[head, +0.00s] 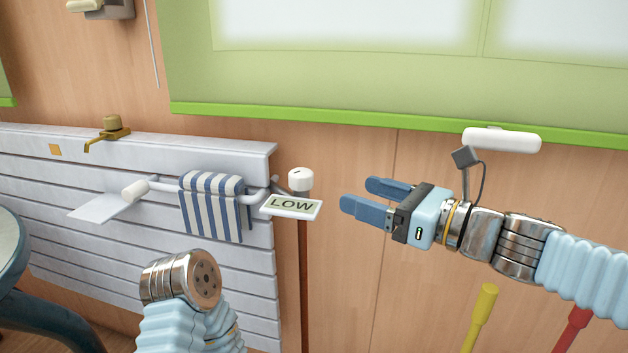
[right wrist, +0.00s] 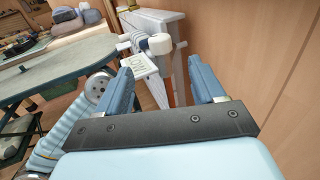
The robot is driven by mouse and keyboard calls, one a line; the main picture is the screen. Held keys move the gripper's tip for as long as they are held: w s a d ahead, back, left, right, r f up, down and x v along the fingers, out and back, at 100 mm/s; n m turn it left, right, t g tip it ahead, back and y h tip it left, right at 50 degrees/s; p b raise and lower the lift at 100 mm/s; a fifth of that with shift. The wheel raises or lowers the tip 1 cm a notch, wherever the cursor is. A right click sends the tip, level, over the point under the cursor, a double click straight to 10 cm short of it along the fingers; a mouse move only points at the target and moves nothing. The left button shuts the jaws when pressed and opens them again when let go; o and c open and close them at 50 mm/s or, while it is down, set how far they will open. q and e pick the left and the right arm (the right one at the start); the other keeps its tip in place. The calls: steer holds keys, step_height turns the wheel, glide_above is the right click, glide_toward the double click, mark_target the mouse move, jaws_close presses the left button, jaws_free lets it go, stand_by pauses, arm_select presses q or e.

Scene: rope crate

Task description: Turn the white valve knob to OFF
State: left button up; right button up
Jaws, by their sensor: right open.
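The white valve knob (head: 300,179) stands on its valve at the right end of the radiator, with a small dark mark on its top. A plate reading LOW (head: 291,207) sits just in front of it. My right gripper (head: 356,195) is open and empty, to the right of the knob, fingers pointing at it and clear of it. In the right wrist view the knob (right wrist: 160,44) shows ahead, between the two blue fingers (right wrist: 160,72). My left arm ends in a bare metal flange at lower left; no gripper fingers show on it.
The white radiator (head: 60,165) carries a rail with a striped towel (head: 215,206) left of the knob. A green-edged blind (head: 330,115) hangs above. Yellow (head: 484,305) and red handles stand at lower right.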

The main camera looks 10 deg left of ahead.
mark_target(301, 171)
steer(key=p+x, duration=0.1)
steer(key=x, duration=1.2)
steer(key=shift+a, duration=0.2)
steer(key=c, duration=0.9)
steer(key=shift+w+r+n+g+p, duration=0.1)
steer(key=shift+r+n+g+p, duration=0.1)
steer(key=shift+n+g+p, duration=0.3)
steer(key=shift+c, duration=0.2)
steer(key=shift+d+n+g+y+p, duration=0.1)
steer(key=shift+n+g+y+p, duration=0.55)
steer(key=shift+g+p, duration=0.55)
steer(key=shift+f+n+g, duration=0.15)
steer(key=shift+n+g, duration=0.6)
steer(key=shift+g, duration=0.45)
steer(key=shift+n+g, duration=1.5)
steer(key=shift+g, duration=0.7)
